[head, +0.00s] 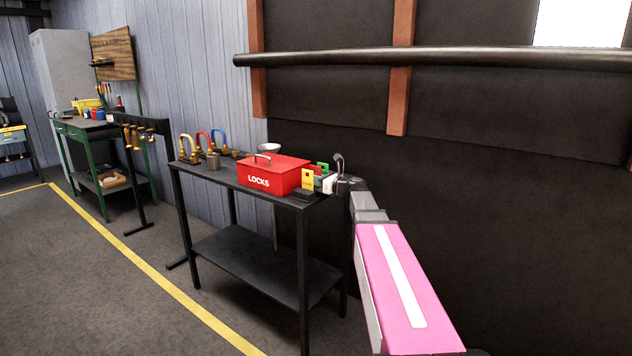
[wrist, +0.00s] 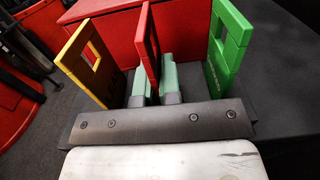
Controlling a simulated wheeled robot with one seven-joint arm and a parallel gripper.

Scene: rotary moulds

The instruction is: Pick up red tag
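The red tag (wrist: 146,45) stands upright in the middle of the wrist view, between the yellow tag (wrist: 88,62) and the green tag (wrist: 228,48). My gripper (wrist: 154,80) has its two pale green fingers close on either side of the red tag, seemingly pressed against it. The tag's lower part is hidden between the fingers. In the head view my gripper (head: 326,184) is at the right end of the black table, by the yellow tag (head: 308,180) and the green tag (head: 323,167). I cannot make out the red tag there.
A red LOCKS box (head: 272,174) stands just left of the tags on the black table (head: 232,178). Several coloured padlocks (head: 202,143) stand at the table's far left. The yellow and green tags flank my gripper with small gaps. A dark wall rises behind.

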